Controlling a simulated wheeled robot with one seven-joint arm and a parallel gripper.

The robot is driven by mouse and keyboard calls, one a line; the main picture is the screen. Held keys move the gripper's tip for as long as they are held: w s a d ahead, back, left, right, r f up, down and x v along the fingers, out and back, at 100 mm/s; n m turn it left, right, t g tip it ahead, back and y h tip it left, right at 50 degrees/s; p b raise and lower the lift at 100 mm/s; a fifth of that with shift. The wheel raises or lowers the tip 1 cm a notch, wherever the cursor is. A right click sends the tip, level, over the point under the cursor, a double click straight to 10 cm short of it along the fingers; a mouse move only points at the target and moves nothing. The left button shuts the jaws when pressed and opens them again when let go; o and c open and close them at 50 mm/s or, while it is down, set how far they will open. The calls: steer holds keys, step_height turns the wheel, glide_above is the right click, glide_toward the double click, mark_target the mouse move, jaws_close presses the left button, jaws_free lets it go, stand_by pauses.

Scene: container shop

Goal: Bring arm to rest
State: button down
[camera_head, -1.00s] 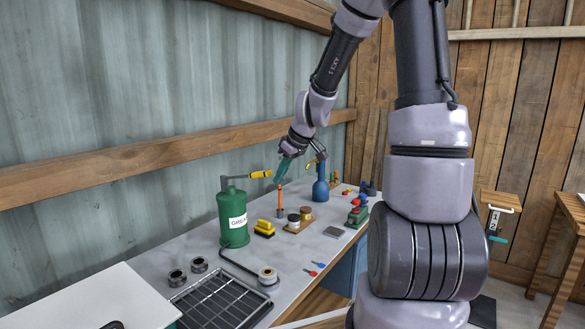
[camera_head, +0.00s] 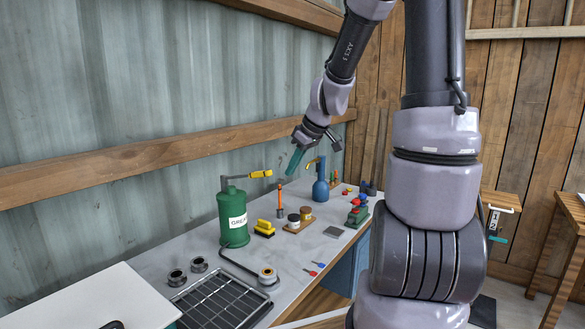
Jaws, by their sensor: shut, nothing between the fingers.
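My arm (camera_head: 345,50) reaches down from the top of the view over the far part of the workbench. My gripper (camera_head: 291,167) is at its end, with teal fingers pointing down and to the left. The fingers look closed together and hold nothing. The gripper hangs above the bench, apart from the things on it, and appears above and near the orange upright tool (camera_head: 280,201) and the blue bottle (camera_head: 321,189).
The grey workbench (camera_head: 180,243) carries a green grease can (camera_head: 232,218), a yellow block (camera_head: 264,228), small jars (camera_head: 294,221), a wire rack (camera_head: 222,305) and metal rings (camera_head: 177,277). A corrugated wall (camera_head: 110,85) with a wooden rail (camera_head: 110,164) runs behind it.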

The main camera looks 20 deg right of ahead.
steer(key=s+r+m+t, duration=0.1)
steer(key=s+r+m, duration=0.4)
steer(key=s, duration=0.5)
steer(key=s+r+m+t+h, duration=0.1)
steer(key=s+r+m, duration=0.5)
steer(key=s+r, duration=0.4)
steer(key=shift+s+a, duration=0.25)
steer(key=shift+a, duration=0.15)
